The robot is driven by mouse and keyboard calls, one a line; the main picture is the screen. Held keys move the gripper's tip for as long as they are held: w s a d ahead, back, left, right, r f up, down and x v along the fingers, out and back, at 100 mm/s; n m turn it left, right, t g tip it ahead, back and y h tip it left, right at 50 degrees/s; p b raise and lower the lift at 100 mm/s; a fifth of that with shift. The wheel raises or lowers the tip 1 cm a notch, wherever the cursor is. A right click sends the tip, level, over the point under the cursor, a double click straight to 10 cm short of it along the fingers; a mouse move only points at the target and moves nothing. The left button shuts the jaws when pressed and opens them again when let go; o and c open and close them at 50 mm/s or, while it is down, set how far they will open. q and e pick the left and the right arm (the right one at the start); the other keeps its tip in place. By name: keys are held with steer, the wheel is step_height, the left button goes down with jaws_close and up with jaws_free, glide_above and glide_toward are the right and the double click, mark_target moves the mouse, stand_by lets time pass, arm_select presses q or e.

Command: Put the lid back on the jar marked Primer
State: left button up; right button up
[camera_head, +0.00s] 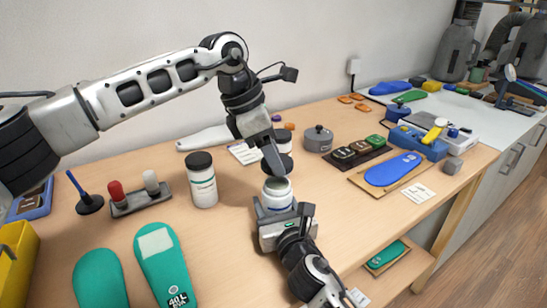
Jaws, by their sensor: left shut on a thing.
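An open white jar (278,196) stands near the middle of the table; no marking on it can be read from here. My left gripper (274,163) comes down from above, shut on a black lid (287,163). The lid is just above and behind the jar's mouth, apparently not seated on it. My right gripper (284,213) reaches in from the lower right, with its fingers on either side of the jar. I cannot tell whether they press on it. Part of the lid is hidden by my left fingers.
A white jar with a black lid (202,182) stands to the left, another (283,139) behind. A grey pot (318,139), a blue insole (393,169) and a dark tray lie right. Green insoles (165,262) and a stamp holder (141,202) are left.

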mark_target(274, 185)
arm_select(q)
steer(key=shift+f, duration=0.8)
steer(key=shift+f, duration=0.85)
steer(key=shift+f, duration=0.6)
steer(key=m, duration=0.1)
steer(key=m+g, duration=0.1)
steer(key=m, duration=0.1)
steer(key=m+g, duration=0.1)
steer(key=shift+w+d+m, duration=0.1)
steer(key=shift+w+m, duration=0.2)
steer(key=m+g, duration=0.1)
steer(key=m, duration=0.1)
steer(key=m+y, duration=0.1)
steer(key=m, duration=0.2)
steer(key=shift+w+g, duration=0.1)
steer(key=shift+g, duration=0.3)
steer(key=o, duration=0.9)
